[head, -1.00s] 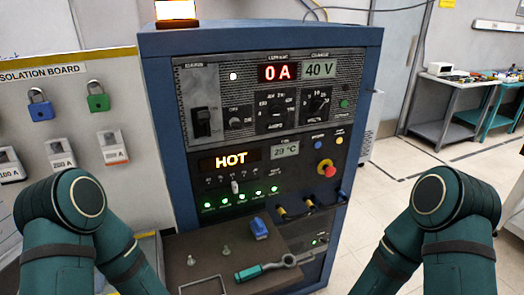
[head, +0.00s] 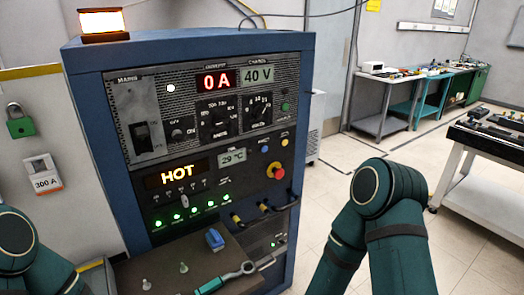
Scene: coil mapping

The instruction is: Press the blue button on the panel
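The panel (head: 200,118) is the dark front of a blue cabinet at the centre left of the head view. It carries a "0 A" display, a "40 V" display and a "HOT" display. A small round blue button (head: 264,150) sits on its right side, just above the red emergency knob (head: 277,170) and left of a small yellow button (head: 284,142). Nothing covers the blue button. Only teal links of my two arms show, low on the left and right. Both grippers are out of view.
A shelf (head: 145,270) juts out below the panel with a blue padlock (head: 214,239) and a wrench (head: 225,278) on it. Handles and cable plugs stick out below the red knob. A cart (head: 480,160) stands at the right. Open floor lies between cabinet and cart.

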